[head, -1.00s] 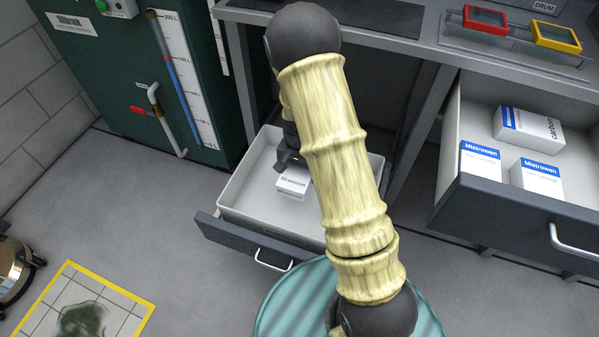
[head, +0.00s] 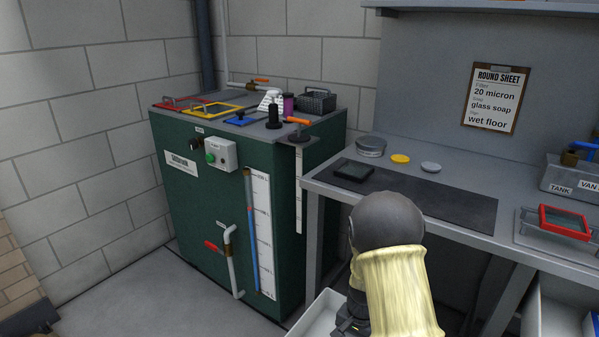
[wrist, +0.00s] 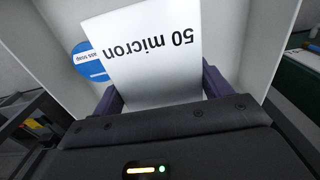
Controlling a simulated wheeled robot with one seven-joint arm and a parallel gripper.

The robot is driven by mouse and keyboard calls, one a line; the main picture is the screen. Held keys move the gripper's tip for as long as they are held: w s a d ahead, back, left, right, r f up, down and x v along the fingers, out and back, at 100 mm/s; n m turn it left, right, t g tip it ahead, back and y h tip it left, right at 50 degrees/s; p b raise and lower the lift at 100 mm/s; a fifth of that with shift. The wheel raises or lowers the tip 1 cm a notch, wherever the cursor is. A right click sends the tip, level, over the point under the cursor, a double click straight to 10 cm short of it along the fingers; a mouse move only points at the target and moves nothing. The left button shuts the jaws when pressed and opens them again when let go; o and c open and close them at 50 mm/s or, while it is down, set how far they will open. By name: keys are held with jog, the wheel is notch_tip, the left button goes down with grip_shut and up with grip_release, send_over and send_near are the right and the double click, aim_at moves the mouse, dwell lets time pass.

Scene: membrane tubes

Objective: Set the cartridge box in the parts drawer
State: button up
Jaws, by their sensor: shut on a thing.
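The cartridge box (wrist: 150,50) is white, with "50 micron" printed on it upside down in the wrist view. My gripper (wrist: 160,92) is shut on it, one dark finger at each side. The pale walls of the open parts drawer (wrist: 245,45) surround the box in that view. Whether the box touches the drawer floor I cannot tell. In the head view only a corner of the drawer (head: 318,314) shows at the bottom edge, and my arm hides the box.
A blue round thing labelled "soap" (wrist: 88,62) shows beside the box. A green tank cabinet (head: 215,210) stands left of the drawer. The grey workbench (head: 440,215) overhangs at right, with a dark tray and lids on it. Another open drawer (head: 545,310) shows at lower right.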

notch_tip(320, 180, up, 4)
jog(key=p, duration=0.2)
jog(key=shift+p, duration=0.3)
jog(key=shift+w+f+n+b, duration=0.15)
jog(key=shift+f+n+b, duration=0.3)
jog(key=shift+n+b, duration=0.1)
jog(key=n, duration=0.1)
jog(key=w+f+n+b, duration=0.1)
jog(key=n, duration=0.2)
jog(key=shift+w+f+b, duration=0.15)
jog(key=shift+f+b, duration=0.15)
jog(key=shift+b, duration=0.1)
jog(key=shift+w+f+n+b, duration=0.25)
jog(key=shift+f+n+b, duration=0.1)
jog(key=shift+n, duration=0.5)
jog(key=shift+r+p, duration=0.4)
notch_tip(320, 180, up, 28)
jog(key=s+p, duration=0.2)
jog(key=p, duration=3.5)
jog(key=shift+f, duration=0.2)
